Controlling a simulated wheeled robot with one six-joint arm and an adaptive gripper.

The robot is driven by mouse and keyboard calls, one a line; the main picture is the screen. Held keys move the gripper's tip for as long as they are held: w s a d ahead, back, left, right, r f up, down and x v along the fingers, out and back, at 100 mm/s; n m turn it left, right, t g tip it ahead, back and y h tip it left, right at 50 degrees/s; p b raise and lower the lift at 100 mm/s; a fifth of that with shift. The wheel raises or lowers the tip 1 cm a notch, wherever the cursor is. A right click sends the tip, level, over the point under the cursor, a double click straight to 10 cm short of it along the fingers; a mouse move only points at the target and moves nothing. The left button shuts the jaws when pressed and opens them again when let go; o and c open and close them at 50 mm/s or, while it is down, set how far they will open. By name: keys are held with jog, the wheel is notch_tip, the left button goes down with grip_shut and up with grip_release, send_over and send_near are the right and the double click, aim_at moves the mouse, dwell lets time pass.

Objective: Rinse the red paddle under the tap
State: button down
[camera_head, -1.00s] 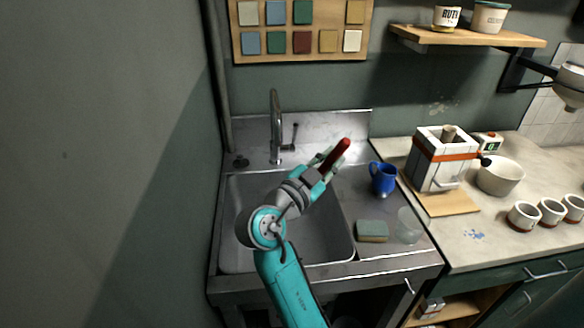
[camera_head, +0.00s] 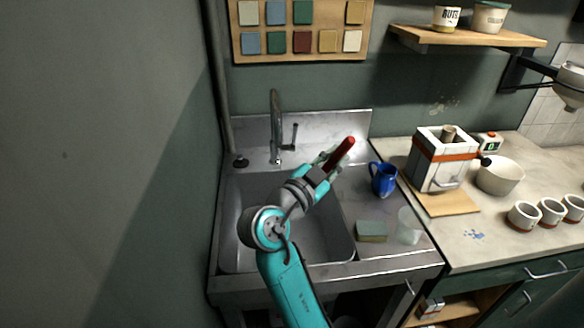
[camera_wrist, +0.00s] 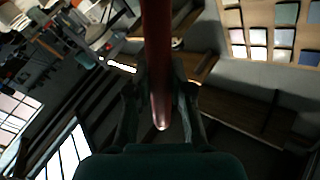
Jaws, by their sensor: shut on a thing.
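The red paddle (camera_head: 341,153) is in my gripper (camera_head: 329,164), which is shut on it above the right side of the sink. In the wrist view the red paddle (camera_wrist: 158,60) stands between my two fingers and runs up out of the picture. The chrome tap (camera_head: 276,125) stands at the back of the steel sink (camera_head: 236,225), to the left of my gripper. The paddle is apart from the tap spout. No water stream shows. My arm covers part of the basin.
A blue mug (camera_head: 383,180) stands on the drainboard close to the right of my gripper. A sponge (camera_head: 371,231) and a clear cup (camera_head: 409,226) are nearer the front. A white box-like device (camera_head: 437,170) and a bowl (camera_head: 499,176) stand on the right counter.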

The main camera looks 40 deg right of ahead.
jog(key=shift+s+r, duration=0.8)
jog(key=shift+s, duration=0.2)
jog(key=shift+s+r, duration=0.75)
jog(key=shift+s, duration=0.2)
